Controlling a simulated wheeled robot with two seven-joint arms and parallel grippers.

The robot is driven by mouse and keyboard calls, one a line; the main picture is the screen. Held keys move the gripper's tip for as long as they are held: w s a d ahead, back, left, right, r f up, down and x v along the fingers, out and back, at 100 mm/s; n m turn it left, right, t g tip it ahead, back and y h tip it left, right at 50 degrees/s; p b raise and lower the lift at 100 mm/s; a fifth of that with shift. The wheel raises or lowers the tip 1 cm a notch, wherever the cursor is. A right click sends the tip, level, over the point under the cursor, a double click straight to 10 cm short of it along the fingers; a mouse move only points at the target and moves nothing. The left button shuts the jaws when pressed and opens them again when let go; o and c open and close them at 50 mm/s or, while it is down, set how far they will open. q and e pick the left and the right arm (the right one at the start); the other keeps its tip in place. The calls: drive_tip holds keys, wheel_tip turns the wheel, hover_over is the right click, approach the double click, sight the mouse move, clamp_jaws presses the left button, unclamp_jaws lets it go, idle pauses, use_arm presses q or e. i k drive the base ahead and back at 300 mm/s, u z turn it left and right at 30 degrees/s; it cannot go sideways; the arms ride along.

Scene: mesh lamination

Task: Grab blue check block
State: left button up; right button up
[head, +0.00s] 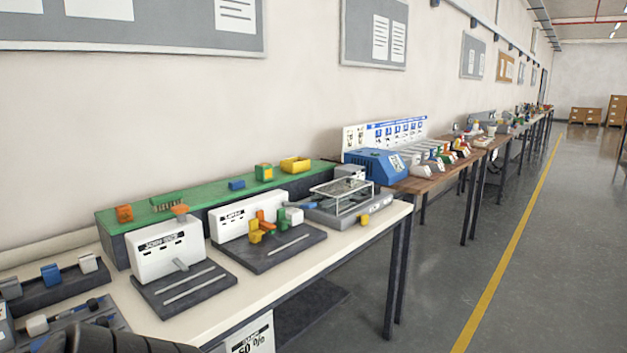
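Several blue pieces are in the head view, and I cannot tell which one is the check block. A small blue block (237,184) lies on the green raised shelf (120,222) at the back of the bench. Another blue block (50,273) stands in a dark rack at the far left, beside a white block (88,263). A smaller blue piece (309,205) is by the fixture with the wire mesh frame. A dark ribbed part at the bottom left edge appears to be mine. No gripper fingers show for either arm.
The cream bench (290,276) holds two white machines (167,249) on dark bases and a grey mesh fixture (345,203). Orange and yellow blocks sit on the green shelf. A wooden table (425,184) with a blue machine (375,165) stands beyond. The floor at right is clear.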

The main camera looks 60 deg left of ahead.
sight(236, 184)
drive_tip(key=u, duration=0.25)
drive_tip(key=i, duration=1.1)
drive_tip(key=u, duration=0.75)
